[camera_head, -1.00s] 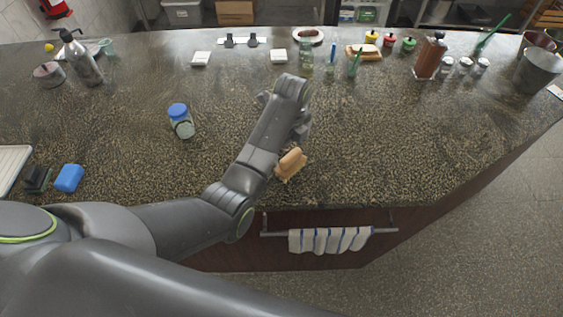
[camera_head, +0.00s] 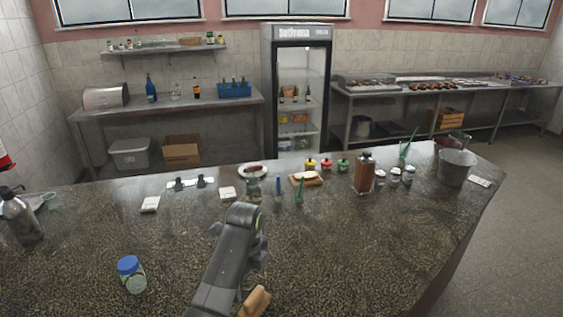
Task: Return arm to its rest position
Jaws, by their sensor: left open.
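My left arm reaches in from the bottom over the counter (camera_head: 350,250). My left gripper (camera_head: 240,228) is at its far end, over the middle of the counter; its jaws are open and largely hidden by the wrist. No object shows between them. A tan wooden-looking piece (camera_head: 256,301), perhaps a brush, is beside the forearm at the bottom edge. My right gripper is not in view.
A blue-lidded jar (camera_head: 131,278) stands left of the arm. A brown bottle (camera_head: 363,173) and metal bucket (camera_head: 456,168) stand right. The right-front counter is clear.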

